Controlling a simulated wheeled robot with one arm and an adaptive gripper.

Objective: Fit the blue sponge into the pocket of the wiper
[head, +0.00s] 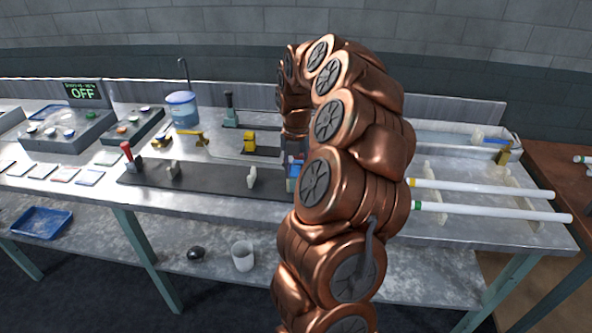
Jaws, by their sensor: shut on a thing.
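My gripper (293,153) points down over the bench, partly hidden behind my own copper arm. It is shut on a small blue block (292,171), which looks like the blue sponge; only its left part shows, low over the dark strip on the bench. My arm covers the bench right of the gripper.
White tubes (480,191) lie across supports at the right. A long trough (440,136) runs behind them. A red-handled lever (128,152) and a white upright block (252,177) stand left of the gripper. A blue-lidded tub (183,109) stands at the back.

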